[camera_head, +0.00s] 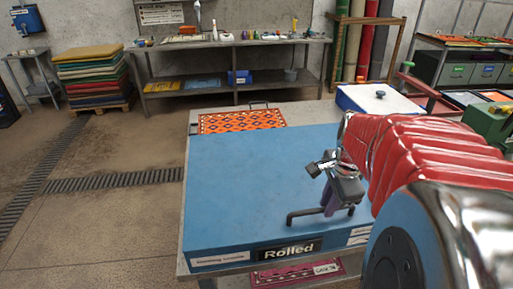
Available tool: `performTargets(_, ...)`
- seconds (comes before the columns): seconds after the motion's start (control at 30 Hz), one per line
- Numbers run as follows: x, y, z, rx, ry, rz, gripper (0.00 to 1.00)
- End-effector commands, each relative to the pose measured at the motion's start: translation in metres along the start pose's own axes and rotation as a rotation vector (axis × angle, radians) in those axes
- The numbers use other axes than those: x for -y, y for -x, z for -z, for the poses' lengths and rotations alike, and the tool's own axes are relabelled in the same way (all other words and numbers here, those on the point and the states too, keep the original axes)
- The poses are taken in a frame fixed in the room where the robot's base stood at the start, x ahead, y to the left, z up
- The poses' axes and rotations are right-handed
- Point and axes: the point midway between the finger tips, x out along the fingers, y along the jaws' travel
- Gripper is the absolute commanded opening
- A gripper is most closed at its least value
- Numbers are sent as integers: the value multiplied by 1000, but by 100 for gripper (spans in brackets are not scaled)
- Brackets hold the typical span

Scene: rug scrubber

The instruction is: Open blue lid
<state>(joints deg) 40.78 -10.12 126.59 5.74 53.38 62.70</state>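The blue lid (235,190) is a wide flat panel lying level on a box on the table, and it looks shut. A dark bar handle (298,215) stands near its front edge, right of centre. My gripper (328,207) is at this handle, reaching in from the right with its fingers pointing down. The fingers overlap the handle's middle in this view. I cannot tell whether they touch or grip it. My gripper and arm hide part of the handle and the lid's right side.
An orange patterned rug (241,121) lies behind the lid. A "Rolled" label (290,249) is on the front. A workbench (235,43) and stacked rugs (92,75) stand further back. Floor at left is clear.

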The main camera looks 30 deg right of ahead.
Motion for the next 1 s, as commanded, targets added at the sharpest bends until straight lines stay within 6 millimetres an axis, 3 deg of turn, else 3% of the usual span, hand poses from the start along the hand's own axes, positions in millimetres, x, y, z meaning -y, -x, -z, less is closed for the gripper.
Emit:
performTargets(0.23,0,0,0,0,0,1,0)
performTargets(0.77,1,1,-1,1,1,0,0)
performTargets(1.0,4,10,1,0,-3,-18,0)
